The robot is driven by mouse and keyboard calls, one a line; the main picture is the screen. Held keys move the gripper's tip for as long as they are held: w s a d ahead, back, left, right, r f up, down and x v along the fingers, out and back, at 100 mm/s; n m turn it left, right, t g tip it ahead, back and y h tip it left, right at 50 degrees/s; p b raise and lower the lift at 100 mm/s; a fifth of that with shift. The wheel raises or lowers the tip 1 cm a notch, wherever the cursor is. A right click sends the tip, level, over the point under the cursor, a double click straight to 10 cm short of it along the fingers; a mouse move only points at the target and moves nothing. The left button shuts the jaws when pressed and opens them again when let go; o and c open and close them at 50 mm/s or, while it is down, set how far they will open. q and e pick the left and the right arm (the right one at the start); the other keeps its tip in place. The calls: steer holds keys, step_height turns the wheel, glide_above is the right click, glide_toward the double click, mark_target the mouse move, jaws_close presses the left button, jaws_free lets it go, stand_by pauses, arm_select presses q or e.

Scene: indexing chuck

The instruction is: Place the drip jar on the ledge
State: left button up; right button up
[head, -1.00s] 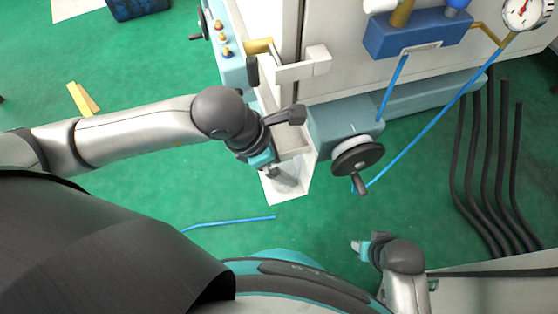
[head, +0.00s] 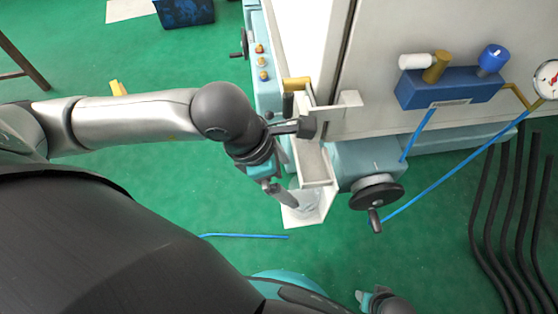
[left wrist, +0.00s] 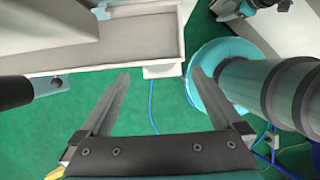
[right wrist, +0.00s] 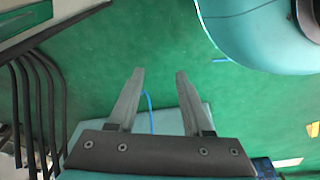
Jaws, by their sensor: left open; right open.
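A pale, see-through shape that looks like the drip jar (head: 304,203) stands on the white ledge (head: 318,216) at the lower end of the machine's trough. My left gripper (head: 284,194) is just left of the jar, its fingers pointing down and right towards it. In the left wrist view its fingers (left wrist: 160,75) are wide apart with nothing between them. I cannot make out the jar clearly in that view. My right gripper (head: 366,297) is low in the head view, away from the ledge; in its wrist view its fingers (right wrist: 158,74) are open and empty.
A black handwheel (head: 377,196) juts out right of the ledge. A blue valve block (head: 450,88) sits on the cabinet, with a blue hose running down. Several black hoses (head: 505,200) lie at the right.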

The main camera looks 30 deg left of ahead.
arm_select(q)
steer(key=shift+p+v, duration=0.4)
steer(key=shift+v, duration=1.35)
arm_select(e)
steer(key=shift+s+d+f, duration=0.3)
steer(key=shift+f, duration=0.15)
steer(key=shift+s+d+f, duration=0.25)
steer(key=shift+s+f, duration=0.05)
steer(key=shift+f, duration=0.15)
